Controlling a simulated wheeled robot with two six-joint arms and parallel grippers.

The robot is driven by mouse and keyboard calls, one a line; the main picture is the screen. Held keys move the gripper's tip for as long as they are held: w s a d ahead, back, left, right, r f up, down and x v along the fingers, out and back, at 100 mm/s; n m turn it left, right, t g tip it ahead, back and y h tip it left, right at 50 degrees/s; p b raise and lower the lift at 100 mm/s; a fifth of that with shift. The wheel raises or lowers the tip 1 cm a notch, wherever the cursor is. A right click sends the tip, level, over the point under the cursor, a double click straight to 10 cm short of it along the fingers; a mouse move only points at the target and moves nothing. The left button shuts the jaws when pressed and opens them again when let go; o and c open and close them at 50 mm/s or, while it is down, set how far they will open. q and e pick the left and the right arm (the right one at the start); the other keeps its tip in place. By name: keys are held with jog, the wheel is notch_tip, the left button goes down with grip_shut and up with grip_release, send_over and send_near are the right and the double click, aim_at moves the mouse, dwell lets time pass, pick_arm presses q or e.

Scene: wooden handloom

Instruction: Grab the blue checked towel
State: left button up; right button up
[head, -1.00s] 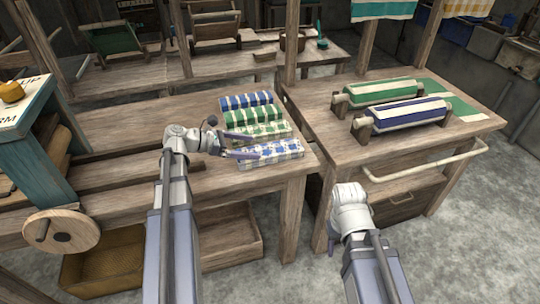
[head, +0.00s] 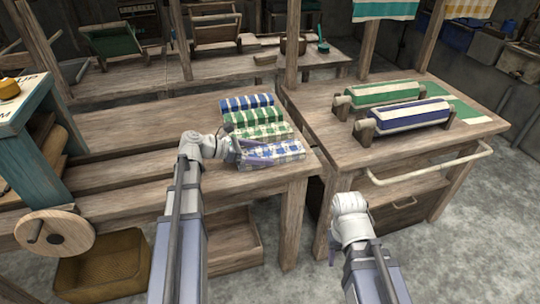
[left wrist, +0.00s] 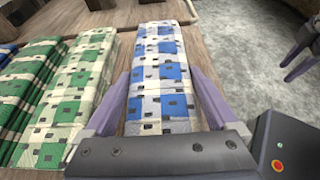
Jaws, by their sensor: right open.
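The blue checked towel (head: 282,151) is a folded block in blue, white and grey, nearest the front edge of the left wooden table. It also shows in the left wrist view (left wrist: 158,72), running away from me. My left gripper (head: 257,154) is at this towel. In the left wrist view its two purple fingers (left wrist: 160,88) stand on either side of the towel, close to its long sides. I cannot tell whether they press on it.
Green checked towels (head: 255,123) and a blue striped towel (head: 247,102) lie close behind in a row. The right table (head: 330,122) holds green (head: 382,92) and blue (head: 413,116) striped rolls on wooden stands. A wooden post (head: 296,45) rises behind the towels. The left tabletop is mostly clear.

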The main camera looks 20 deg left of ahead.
aim_at(261, 152)
pick_arm(q)
jog(key=c, duration=0.6)
jog(key=shift+c, duration=0.2)
notch_tip(261, 152, up, 10)
jog(key=p, duration=1)
jog(key=shift+r, duration=0.15)
